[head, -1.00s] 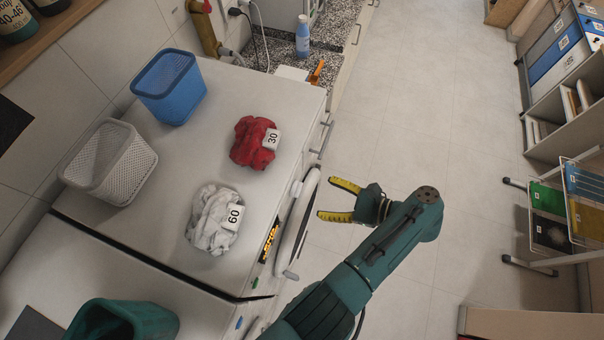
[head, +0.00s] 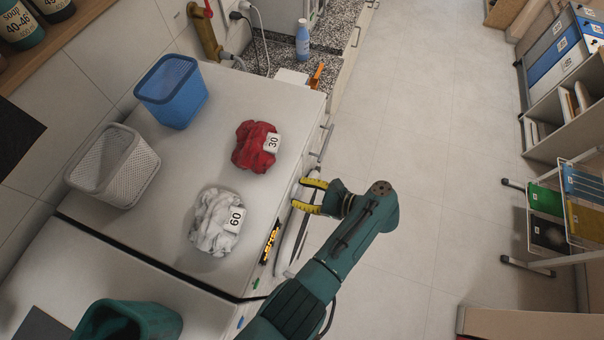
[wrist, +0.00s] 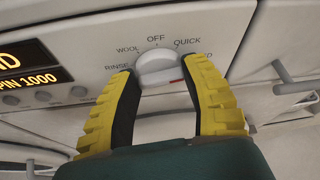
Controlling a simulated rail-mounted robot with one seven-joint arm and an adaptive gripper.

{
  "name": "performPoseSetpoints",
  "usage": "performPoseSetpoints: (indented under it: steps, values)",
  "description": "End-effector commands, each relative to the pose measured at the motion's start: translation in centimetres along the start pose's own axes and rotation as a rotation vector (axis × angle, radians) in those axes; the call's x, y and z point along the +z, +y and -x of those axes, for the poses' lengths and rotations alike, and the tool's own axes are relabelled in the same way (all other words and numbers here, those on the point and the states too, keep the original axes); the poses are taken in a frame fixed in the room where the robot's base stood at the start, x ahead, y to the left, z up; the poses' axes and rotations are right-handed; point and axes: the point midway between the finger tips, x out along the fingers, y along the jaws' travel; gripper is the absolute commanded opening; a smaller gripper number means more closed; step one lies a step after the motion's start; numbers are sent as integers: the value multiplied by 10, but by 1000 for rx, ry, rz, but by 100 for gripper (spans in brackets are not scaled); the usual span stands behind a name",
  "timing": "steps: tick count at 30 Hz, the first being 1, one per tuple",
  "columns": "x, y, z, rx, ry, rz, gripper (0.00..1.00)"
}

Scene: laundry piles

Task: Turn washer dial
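The washer dial (wrist: 158,67) is a round white knob on the washer's front panel, seen in the wrist view. Labels RINSE, WOOL, OFF and QUICK show around it, and another label is partly hidden by a finger. My gripper (wrist: 160,85) is open, with one yellow finger on each side of the dial; I cannot tell whether they touch it. In the head view my gripper (head: 306,195) is at the front of the washer (head: 185,165), and the dial is not clear there.
A lit display (wrist: 25,65) reads SPIN 1000 left of the dial. On top lie a red cloth (head: 255,147) tagged 30, a white cloth (head: 215,220) tagged 60, a blue basket (head: 170,90) and a white basket (head: 112,165). The floor (head: 420,130) to the right is clear.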

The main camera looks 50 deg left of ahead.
Motion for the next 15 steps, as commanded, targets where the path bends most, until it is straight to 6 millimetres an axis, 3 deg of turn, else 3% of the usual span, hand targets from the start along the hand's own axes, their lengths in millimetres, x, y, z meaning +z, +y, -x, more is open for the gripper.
performPoseSetpoints:
  steps: [3, 15]
  values:
    - [0, 0, 0, 0, 0, 0, 10]
    - [0, 1, 0, -10, 0, 23, 10]
